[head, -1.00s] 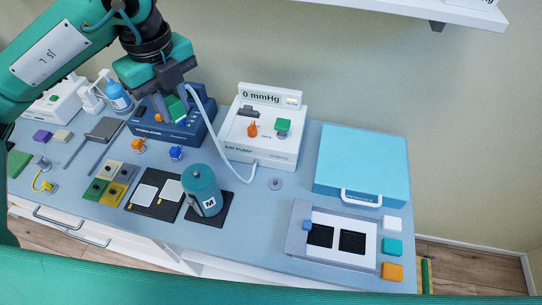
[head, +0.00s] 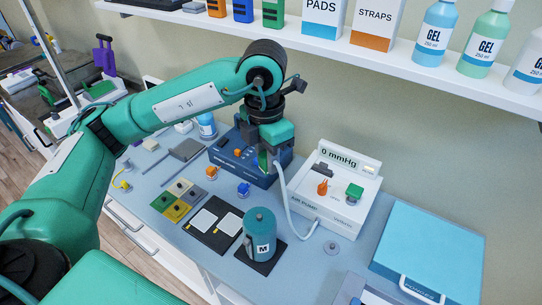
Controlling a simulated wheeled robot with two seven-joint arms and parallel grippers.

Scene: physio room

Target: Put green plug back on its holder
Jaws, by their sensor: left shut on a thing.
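My left gripper (head: 270,164) points down over the right part of the dark blue box (head: 226,153). It is shut on a green piece, the green plug (head: 263,161), mostly hidden between the fingers. Whether the plug touches the box is hard to tell. An orange plug (head: 210,173) and a blue plug (head: 243,189) stand on small bases on the table in front of the box. A small grey disc with a bare stub (head: 331,248) is on the table in front of the air pump. My right gripper is not in view.
The white air pump (head: 330,207) stands right of my gripper, with a pale hose (head: 290,205) close beside the fingers. A teal cylinder marked M (head: 260,232) stands in front. A light blue case (head: 428,250) lies right. A loaded shelf (head: 400,50) hangs above.

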